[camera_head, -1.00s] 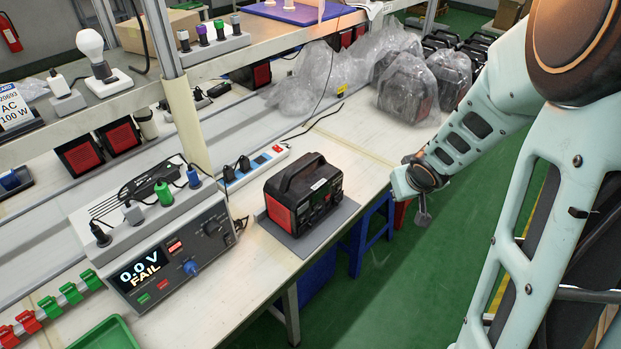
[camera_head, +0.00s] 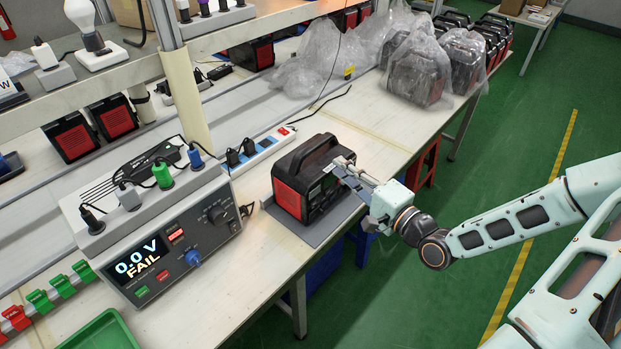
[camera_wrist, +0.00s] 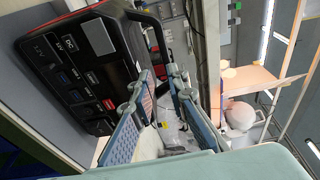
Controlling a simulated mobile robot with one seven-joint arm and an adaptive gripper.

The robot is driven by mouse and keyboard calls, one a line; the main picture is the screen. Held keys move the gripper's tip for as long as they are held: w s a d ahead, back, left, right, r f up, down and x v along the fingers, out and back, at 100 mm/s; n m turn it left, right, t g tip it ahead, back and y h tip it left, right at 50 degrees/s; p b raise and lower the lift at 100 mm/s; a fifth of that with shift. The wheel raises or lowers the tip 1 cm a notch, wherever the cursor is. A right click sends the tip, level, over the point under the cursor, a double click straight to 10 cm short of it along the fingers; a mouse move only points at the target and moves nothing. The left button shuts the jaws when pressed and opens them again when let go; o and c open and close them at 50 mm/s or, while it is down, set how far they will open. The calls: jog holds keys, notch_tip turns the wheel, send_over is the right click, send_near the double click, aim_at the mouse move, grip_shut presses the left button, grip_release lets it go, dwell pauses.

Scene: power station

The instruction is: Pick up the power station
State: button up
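The power station (camera_head: 296,195) is a black box with a red side panel and a black top handle (camera_head: 303,150). It stands upright on a grey mat (camera_head: 318,236) near the bench's front edge. In the wrist view the power station (camera_wrist: 85,65) fills the left side, with its port panel visible and its handle at the upper middle. My gripper (camera_head: 342,170) is beside its right upper part in the head view, covering some of the panel. In the wrist view the two fingers of my gripper (camera_wrist: 155,110) are apart, with no object clearly gripped. I cannot tell whether a finger touches the power station.
A tester (camera_head: 165,250) reading 0.0 V FAIL stands left of the power station. A power strip (camera_head: 262,150) lies behind it. Bagged power stations (camera_head: 420,70) stand farther along the bench. A post (camera_head: 185,100) and shelf stand behind. The green floor at right is open.

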aim_at(319, 146)
jog(key=x, duration=0.4)
jog(key=shift+w+a+r, duration=0.2)
jog(key=shift+w+r, duration=0.1)
jog(key=shift+r, duration=0.05)
jog(key=shift+p+x, duration=0.3)
jog(key=shift+x, duration=2.7)
jog(key=shift+s+a+r, duration=0.1)
jog(key=shift+r, duration=0.1)
grip_shut()
jog(key=shift+r+t, duration=0.3)
